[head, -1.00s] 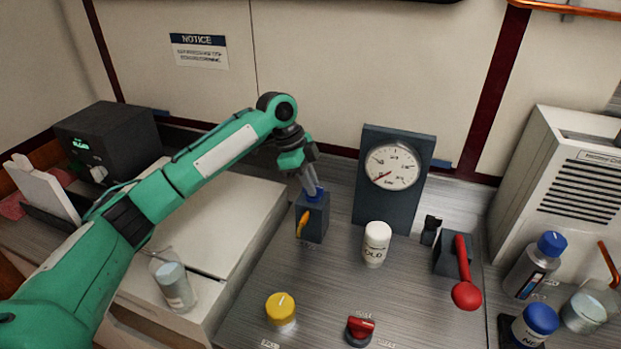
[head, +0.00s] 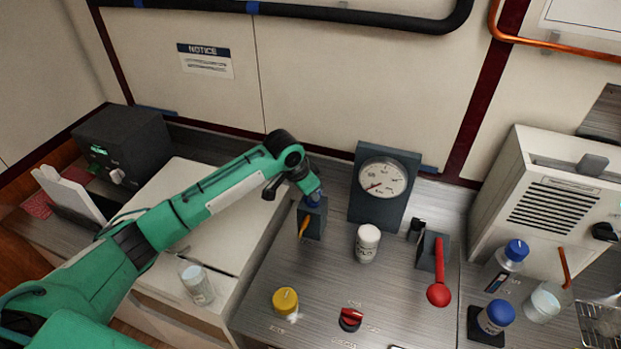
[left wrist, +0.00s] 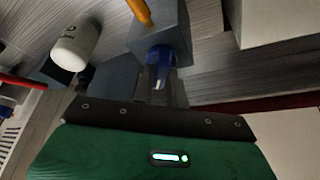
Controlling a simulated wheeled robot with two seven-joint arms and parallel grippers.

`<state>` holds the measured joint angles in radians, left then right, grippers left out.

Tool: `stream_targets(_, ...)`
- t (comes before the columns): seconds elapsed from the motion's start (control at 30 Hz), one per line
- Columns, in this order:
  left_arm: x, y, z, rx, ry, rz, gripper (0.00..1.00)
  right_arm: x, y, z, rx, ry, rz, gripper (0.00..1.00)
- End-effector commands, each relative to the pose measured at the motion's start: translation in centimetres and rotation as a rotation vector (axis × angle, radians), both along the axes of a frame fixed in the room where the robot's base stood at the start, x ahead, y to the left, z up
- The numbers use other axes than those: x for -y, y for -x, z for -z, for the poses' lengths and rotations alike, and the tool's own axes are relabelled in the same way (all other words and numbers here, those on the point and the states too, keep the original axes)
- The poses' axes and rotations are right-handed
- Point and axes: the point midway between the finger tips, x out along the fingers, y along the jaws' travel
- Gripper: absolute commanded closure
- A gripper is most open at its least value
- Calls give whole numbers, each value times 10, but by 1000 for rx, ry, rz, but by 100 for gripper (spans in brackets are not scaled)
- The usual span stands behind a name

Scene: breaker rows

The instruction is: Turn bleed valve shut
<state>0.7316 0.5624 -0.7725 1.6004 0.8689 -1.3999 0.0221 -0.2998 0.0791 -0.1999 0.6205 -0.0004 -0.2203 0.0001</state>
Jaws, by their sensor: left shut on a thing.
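The bleed valve is a dark grey block (head: 317,222) with an orange spout (head: 304,228) on its front and a blue knob (left wrist: 158,54) on top. My left gripper (head: 313,197) reaches down to the block from above and is shut on the blue knob. In the left wrist view, my gripper's fingers (left wrist: 160,78) meet the knob, partly covering it. The knob's turn angle cannot be read. My right gripper is not in view.
A gauge (head: 384,180) stands right of the block, with a white bottle (head: 367,243) in front. A red lever (head: 439,270), a yellow knob (head: 285,301) and a red knob (head: 350,319) share the bench. A glass jar (head: 196,283) stands at left.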

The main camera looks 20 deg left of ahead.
Motion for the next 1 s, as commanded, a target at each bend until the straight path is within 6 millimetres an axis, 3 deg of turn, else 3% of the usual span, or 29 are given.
stream_targets(0.03, 2, 1, -8, 0, 2, -44, 100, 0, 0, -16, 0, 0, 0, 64)
stream_targets(0.4, 3, 1, -6, -1, 2, -374, 100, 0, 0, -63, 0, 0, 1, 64)
stream_targets(0.7, 4, 0, -4, 2, 3, -552, 100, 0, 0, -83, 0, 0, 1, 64)
stream_targets(1.0, 4, 0, -2, 2, 2, -623, 100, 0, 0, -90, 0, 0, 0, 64)
